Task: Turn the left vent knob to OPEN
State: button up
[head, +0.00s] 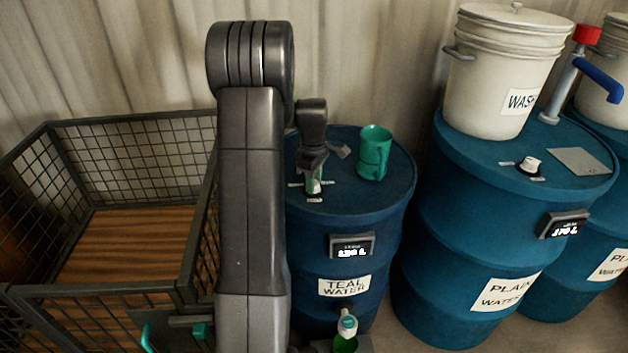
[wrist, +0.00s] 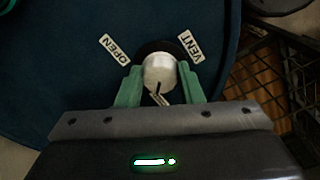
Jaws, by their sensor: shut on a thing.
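The left vent knob (wrist: 160,70) is pale, with a dark pointer line on its near side in the wrist view. It sits on top of the left blue drum (head: 345,215), marked TEAL WATER. An OPEN label (wrist: 115,50) lies to the knob's upper left and a VENT label (wrist: 191,46) to its upper right. The pointer line faces neither label; it points down toward my gripper's body. My gripper (wrist: 160,80) is shut on the knob, one green finger on each side. In the head view my gripper (head: 313,182) reaches down onto the drum top and partly hides the knob.
A green mug (head: 374,153) stands on the same drum, right of my gripper. A wire-mesh cage (head: 110,120) stands at left. Another blue drum (head: 470,220), marked PLAIN WATER, stands at right with a white bucket (head: 505,70) and its own knob (head: 529,166) on top.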

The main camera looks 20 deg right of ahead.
jog(key=m, duration=0.8)
jog(key=shift+a+m, duration=0.15)
jog(key=shift+m, duration=0.15)
jog(key=m, duration=0.4)
jog(key=shift+m, duration=0.3)
jog(key=m, duration=0.4)
jog(key=shift+w+a+r+m, duration=0.1)
jog(key=shift+m, duration=0.2)
jog(key=o, duration=1)
